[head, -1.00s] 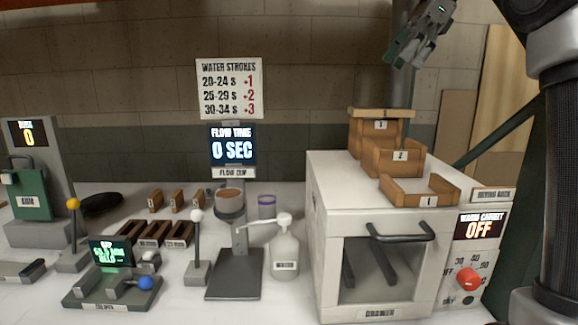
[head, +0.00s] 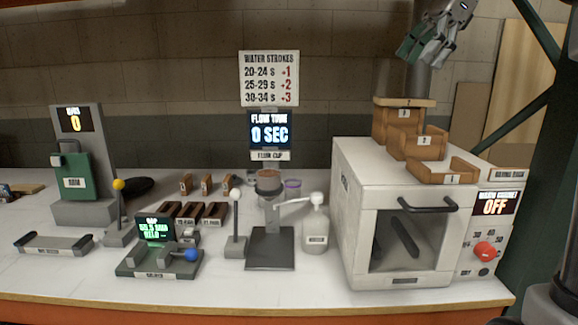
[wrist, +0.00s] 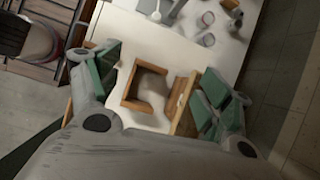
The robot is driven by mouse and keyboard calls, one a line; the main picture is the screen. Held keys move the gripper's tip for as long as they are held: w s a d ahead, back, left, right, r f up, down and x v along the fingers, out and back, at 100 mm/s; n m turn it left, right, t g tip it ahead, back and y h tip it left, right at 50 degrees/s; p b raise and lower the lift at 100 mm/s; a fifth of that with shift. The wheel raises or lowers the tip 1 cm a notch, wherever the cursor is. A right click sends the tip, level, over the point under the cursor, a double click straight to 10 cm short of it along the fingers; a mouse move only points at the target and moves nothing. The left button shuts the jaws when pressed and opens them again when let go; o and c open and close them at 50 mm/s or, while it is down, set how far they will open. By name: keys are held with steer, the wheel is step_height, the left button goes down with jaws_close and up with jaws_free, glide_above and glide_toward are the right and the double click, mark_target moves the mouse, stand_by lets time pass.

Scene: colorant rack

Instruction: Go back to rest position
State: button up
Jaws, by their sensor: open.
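My gripper (head: 434,48) is at the top right of the head view, raised above the stepped wooden trays. In the wrist view my gripper (wrist: 158,95) shows its two green-padded fingers spread wide apart. Nothing is between the fingers at close range; a square wooden tray (wrist: 124,100) is seen below through the gap. My gripper touches nothing that I can see. Part of my arm above the gripper is cut off by the top edge of the head view.
The white cabinet (head: 345,228) with a dark handle stands at the right of the bench, with wooden trays (head: 448,178) on top. A white pump bottle (head: 316,232), flow cup stand (head: 270,252), caliper device (head: 135,268) and green machine (head: 76,178) stand leftward. The bench front (head: 250,290) is clear.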

steer(key=s+d+f+n+t+h, duration=0.2)
steer(key=s+d+f+n, duration=0.2)
steer(key=s+f+n, duration=0.4)
steer(key=s+d+f+n+t+h, duration=0.1)
steer(key=s+d+f+n+h, duration=0.2)
steer(key=s+f+n, duration=0.5)
steer(key=s+d+f, duration=0.1)
steer(key=s+f, duration=0.7)
steer(key=f, duration=0.2)
steer(key=shift+d+f+n+t+h, duration=0.2)
steer(key=shift+n+t+h, duration=0.1)
steer(key=shift+t, duration=0.1)
